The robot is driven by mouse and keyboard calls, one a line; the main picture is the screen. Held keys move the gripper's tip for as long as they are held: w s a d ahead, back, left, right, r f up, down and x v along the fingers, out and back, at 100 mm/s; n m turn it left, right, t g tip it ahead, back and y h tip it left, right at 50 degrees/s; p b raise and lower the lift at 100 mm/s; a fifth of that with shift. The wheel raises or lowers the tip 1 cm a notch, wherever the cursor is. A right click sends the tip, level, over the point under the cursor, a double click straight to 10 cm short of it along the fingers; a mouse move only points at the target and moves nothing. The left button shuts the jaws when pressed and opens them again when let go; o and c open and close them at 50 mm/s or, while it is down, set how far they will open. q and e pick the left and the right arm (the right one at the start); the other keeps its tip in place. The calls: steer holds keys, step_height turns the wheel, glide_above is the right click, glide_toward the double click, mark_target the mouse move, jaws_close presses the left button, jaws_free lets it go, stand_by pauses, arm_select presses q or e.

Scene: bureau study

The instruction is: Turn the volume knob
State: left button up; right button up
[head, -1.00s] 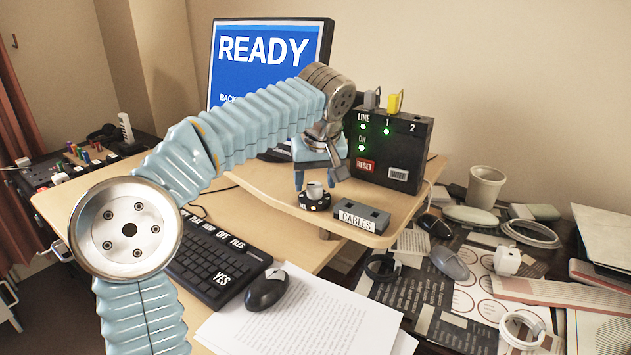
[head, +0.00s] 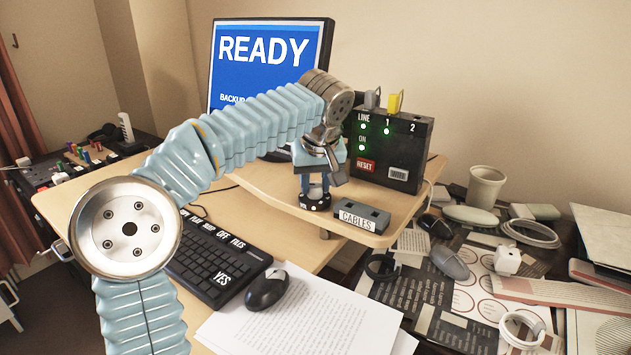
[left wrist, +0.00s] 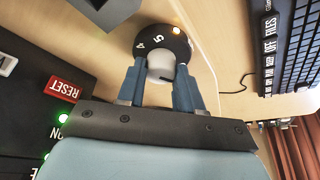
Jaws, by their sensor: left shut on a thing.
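In the head view the black base (head: 315,204) sits on the raised wooden shelf, and the cap is mostly hidden by my fingers. My left gripper (head: 313,188) points down over it. In the left wrist view my left gripper (left wrist: 160,80) has a blue finger on each side of the cap and is shut on it. My right gripper is not in view.
A black box (head: 390,150) with green lights and a red RESET button stands behind the knob. A grey CABLES holder (head: 362,216) is close to its right. The monitor (head: 268,65) reads READY. The keyboard (head: 215,260) and mouse (head: 266,289) are lower, in front.

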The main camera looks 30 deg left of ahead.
arm_select(q)
steer(key=m, duration=0.2)
steer(key=m+h, duration=0.1)
steer(key=m, duration=0.1)
steer(key=shift+a+m+t+h, duration=0.1)
steer(key=shift+m+t+h, duration=0.2)
steer(key=shift+t, duration=0.1)
steer(key=m+h, duration=0.1)
steer(key=m, duration=0.3)
steer(key=shift+a+m+h, duration=0.1)
steer(key=shift+m+h, duration=0.2)
steer(key=shift+h, duration=0.1)
steer(key=o, duration=1)
steer(key=v, duration=1.4)
steer(key=shift+s+a+f, duration=0.1)
